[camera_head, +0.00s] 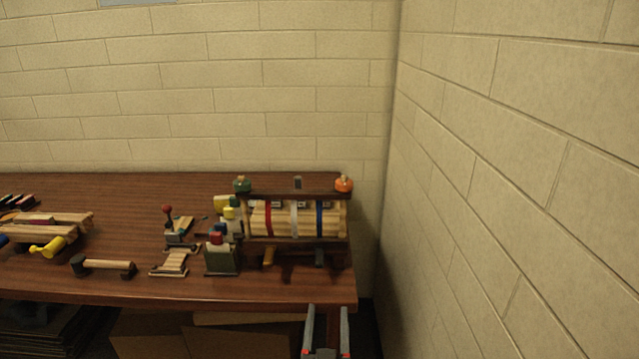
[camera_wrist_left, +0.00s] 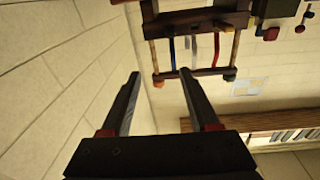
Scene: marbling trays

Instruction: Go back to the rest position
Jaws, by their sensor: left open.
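My left gripper (camera_head: 328,310) is open, at the bottom of the head view, below the table's front right corner. Its two fingers stand apart with a bare gap between them. The left wrist view shows the same open fingers (camera_wrist_left: 160,75) with nothing between them. My right gripper is in neither view.
A wooden table (camera_head: 200,290) stands against the brick wall. A rack (camera_head: 292,190) with coloured bands is at its right end; it also shows in the left wrist view (camera_wrist_left: 205,16). Small wooden tools lie left of it. A side wall (camera_head: 500,180) rises at right.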

